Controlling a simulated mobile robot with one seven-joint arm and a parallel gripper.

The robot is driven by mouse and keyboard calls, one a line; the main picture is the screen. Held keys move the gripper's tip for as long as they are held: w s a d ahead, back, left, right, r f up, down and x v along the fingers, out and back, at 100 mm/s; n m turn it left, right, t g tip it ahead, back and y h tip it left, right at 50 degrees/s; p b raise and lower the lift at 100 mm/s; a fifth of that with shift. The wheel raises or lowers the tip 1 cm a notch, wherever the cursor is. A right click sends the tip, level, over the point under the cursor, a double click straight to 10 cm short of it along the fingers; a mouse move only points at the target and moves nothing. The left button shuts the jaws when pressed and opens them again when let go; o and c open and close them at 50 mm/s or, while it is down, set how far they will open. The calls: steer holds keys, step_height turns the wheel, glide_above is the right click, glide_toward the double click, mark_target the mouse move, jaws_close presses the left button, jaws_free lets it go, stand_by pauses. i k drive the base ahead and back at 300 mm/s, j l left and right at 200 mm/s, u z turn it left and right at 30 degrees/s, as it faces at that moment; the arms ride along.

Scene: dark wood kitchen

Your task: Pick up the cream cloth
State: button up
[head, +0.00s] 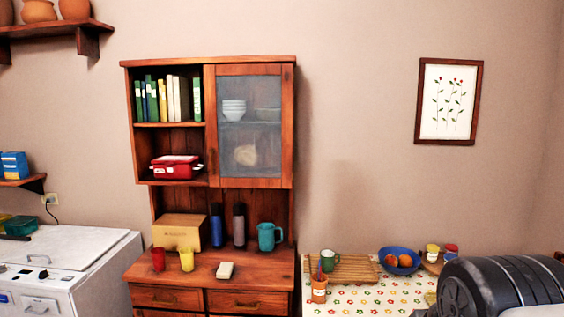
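A small cream, flat rectangular thing (225,271) lies on the counter of the wooden cabinet (212,286). It looks like the folded cream cloth, but it is too small to be sure. A yellow cup (187,260) stands to its left and a teal mug (269,237) stands behind it to the right. Nothing covers it. Part of my arm shows at the lower right, well to the right of the cabinet. My gripper is not in view.
A red cup (158,259), cardboard box (178,232) and two bottles (228,224) share the counter. A white stove (65,265) stands left. At right, a flowered table (345,298) holds a wooden board (355,268) and a blue bowl (400,254). The counter's front right is clear.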

mark_target(224, 270)
steer(key=i+j, duration=2.2)
steer(key=j, duration=0.1)
